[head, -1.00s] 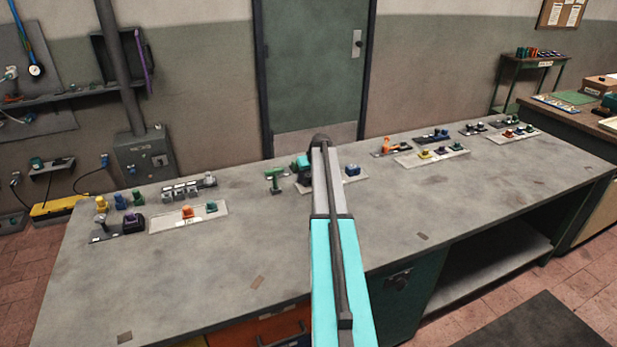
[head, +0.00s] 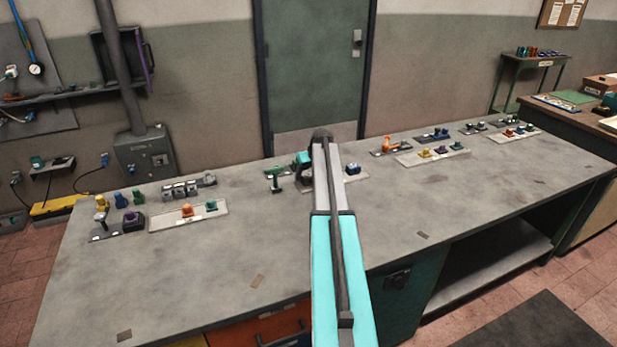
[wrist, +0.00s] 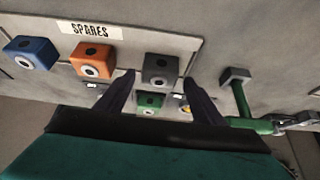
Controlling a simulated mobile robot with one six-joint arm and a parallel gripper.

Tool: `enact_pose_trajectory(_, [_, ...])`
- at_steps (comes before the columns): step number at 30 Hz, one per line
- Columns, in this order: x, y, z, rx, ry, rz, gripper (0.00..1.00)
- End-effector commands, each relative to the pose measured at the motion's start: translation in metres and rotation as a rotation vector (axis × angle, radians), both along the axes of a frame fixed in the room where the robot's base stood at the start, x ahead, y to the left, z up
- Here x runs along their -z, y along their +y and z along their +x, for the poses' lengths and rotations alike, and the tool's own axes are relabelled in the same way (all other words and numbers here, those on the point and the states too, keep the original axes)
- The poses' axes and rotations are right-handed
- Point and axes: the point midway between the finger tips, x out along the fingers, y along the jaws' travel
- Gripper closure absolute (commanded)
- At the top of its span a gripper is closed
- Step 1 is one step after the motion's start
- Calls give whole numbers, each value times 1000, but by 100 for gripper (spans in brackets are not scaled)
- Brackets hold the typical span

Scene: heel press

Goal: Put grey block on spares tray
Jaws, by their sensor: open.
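The grey block (wrist: 160,70) is in the wrist view, on or just above the end of the spares tray (wrist: 145,40), near the tray's edge. I cannot tell whether it touches the tray. My gripper (wrist: 158,86) is open, with one dark finger on each side of the grey block's near end. An orange block (wrist: 93,61) and a blue block (wrist: 31,53) stand in line on the tray. In the head view my arm hides the middle of the tray (head: 361,177) and the fingertips; the grey block is not clearly visible there.
A green-handled tool (wrist: 242,105) lies close beside the right finger. Other trays with blocks stand left (head: 165,222) and right (head: 420,158). The bench front is clear.

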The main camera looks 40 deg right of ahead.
Motion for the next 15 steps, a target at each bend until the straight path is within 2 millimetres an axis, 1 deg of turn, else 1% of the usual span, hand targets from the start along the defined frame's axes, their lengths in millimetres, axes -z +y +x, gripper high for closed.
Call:
enact_pose_trajectory(1, [-4,2,-5,0,0,-1,38])
enact_pose_trajectory(15, [-61,13,-36,2,1,-2,38])
